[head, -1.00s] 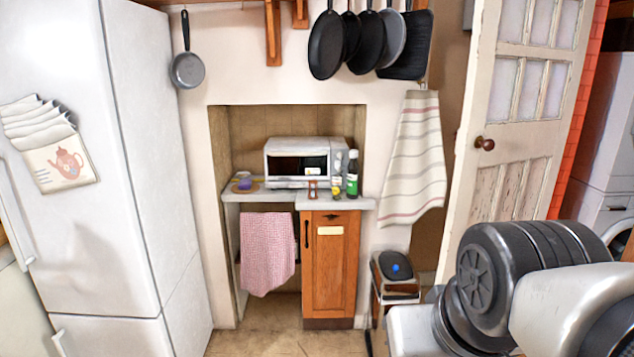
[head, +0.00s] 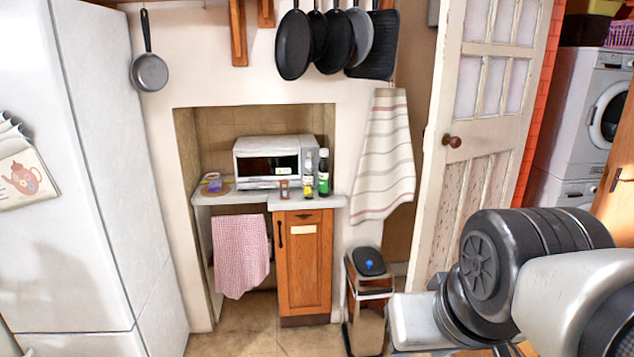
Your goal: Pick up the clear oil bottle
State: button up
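A clear bottle with a yellowish lower part (head: 308,176) stands upright on the counter (head: 300,202) in the alcove. It is at the right front of the white microwave. A green bottle with a white cap (head: 323,174) stands close to its right. A small brown item (head: 284,190) sits to its left. My arm fills the lower right of the head view, well apart from the bottles. My gripper is not in view.
A microwave (head: 270,160) stands behind the bottles. A striped towel (head: 385,155) and several pans (head: 293,45) hang nearby. A bin (head: 370,290) stands right of the wooden cabinet (head: 303,265). A fridge (head: 90,180) is at left. Floor before the cabinet is clear.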

aim_at(308, 172)
jog(key=i+j+z, duration=0.75)
jog(key=i+j, duration=0.2)
jog(key=i+j+z, duration=0.15)
jog(key=j, duration=0.25)
jog(key=i+j, duration=0.2)
jog(key=j, duration=0.15)
jog(key=i+j, duration=0.25)
jog(key=j, duration=0.15)
jog(key=i+j, duration=0.2)
jog(key=j, duration=0.15)
jog(key=i+j, duration=0.25)
jog(key=j, duration=0.15)
jog(key=i+j, duration=0.25)
jog(key=j, duration=0.15)
jog(key=i+j, duration=0.25)
jog(key=j+z, duration=0.1)
jog(key=j, duration=0.15)
